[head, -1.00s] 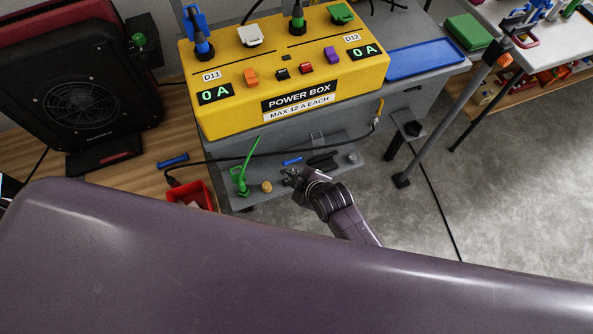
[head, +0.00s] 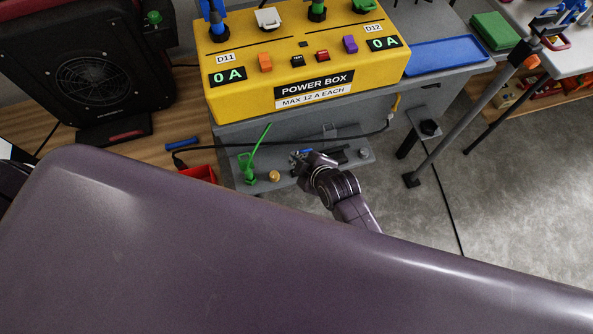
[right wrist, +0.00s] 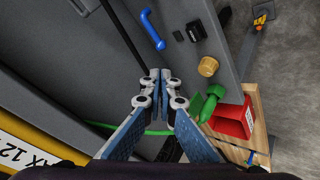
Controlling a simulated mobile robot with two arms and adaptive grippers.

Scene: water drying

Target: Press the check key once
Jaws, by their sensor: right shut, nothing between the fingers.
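The yellow power box (head: 232,97) stands on a grey cabinet in the head view. Its front slope carries an orange key (head: 265,62), a black key (head: 298,61) with tiny white lettering, a red key (head: 322,56) and a purple key (head: 350,44). The lettering is too small to tell which is the check key. Both displays read 0 A. My right gripper (head: 297,160) is below the box, over the grey lower shelf and clear of the keys. In the right wrist view its fingers (right wrist: 160,76) are together and empty. My left gripper does not show.
A green item (head: 249,165), a tan cylinder (head: 274,176) and small dark parts lie on the shelf. A black cable crosses in front of the cabinet. A red bin (head: 197,174) is at left, a blue tray (head: 445,55) right of the box.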

